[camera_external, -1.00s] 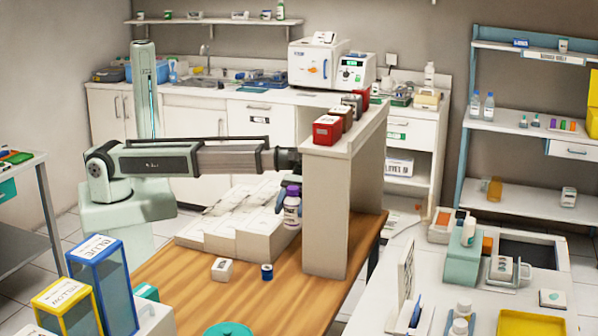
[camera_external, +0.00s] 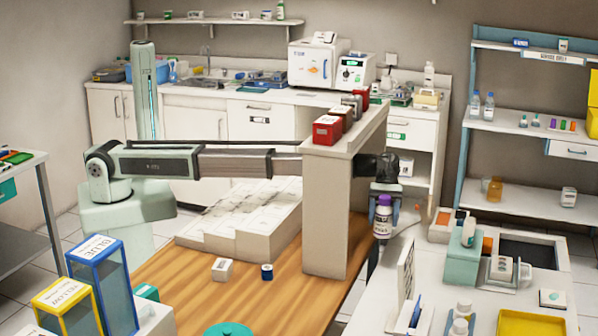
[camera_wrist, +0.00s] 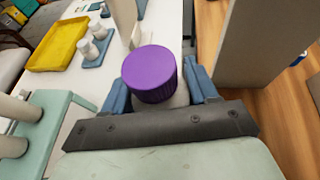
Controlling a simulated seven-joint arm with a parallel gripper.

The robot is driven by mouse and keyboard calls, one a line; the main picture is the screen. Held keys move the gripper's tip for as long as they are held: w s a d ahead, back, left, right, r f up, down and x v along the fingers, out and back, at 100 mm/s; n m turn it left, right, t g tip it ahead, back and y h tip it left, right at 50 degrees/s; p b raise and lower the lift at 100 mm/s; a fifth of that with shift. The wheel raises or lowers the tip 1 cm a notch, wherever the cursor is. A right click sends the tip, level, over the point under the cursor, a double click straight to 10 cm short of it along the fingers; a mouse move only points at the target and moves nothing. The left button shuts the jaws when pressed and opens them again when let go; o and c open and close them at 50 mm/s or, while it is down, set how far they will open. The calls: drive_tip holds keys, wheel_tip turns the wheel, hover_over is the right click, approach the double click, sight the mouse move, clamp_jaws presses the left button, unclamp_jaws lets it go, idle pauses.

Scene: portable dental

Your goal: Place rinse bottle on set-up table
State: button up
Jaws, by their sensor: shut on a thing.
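The rinse bottle (camera_external: 382,218) is white with a dark label and a purple cap. My gripper (camera_external: 384,190) is shut on it near the cap and holds it upright, just right of the tall beige partition. In the wrist view the purple cap (camera_wrist: 150,73) sits between the two blue fingers of my gripper (camera_wrist: 155,88); the cap hides most of the bottle. The white set-up table (camera_external: 375,302) stands at the lower right, and the bottle is near its back left edge. I cannot tell whether the bottle is above the table top or beside it.
The beige partition (camera_external: 328,215) with red boxes (camera_external: 327,129) on top stands on the wooden table (camera_external: 215,290), close left of my gripper. The set-up table carries an upright white board (camera_external: 405,265), a yellow tray (camera_external: 530,325) and a green container (camera_external: 462,255).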

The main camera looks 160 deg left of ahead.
drive_tip(key=w+a, duration=0.3)
drive_tip(key=a, duration=0.1)
drive_tip(key=shift+w+d+f, duration=0.1)
drive_tip(key=shift+f, duration=4.75)
drive_tip(key=shift+f, duration=0.1)
drive_tip(key=o, duration=1.3)
drive_tip(key=v, duration=1.2)
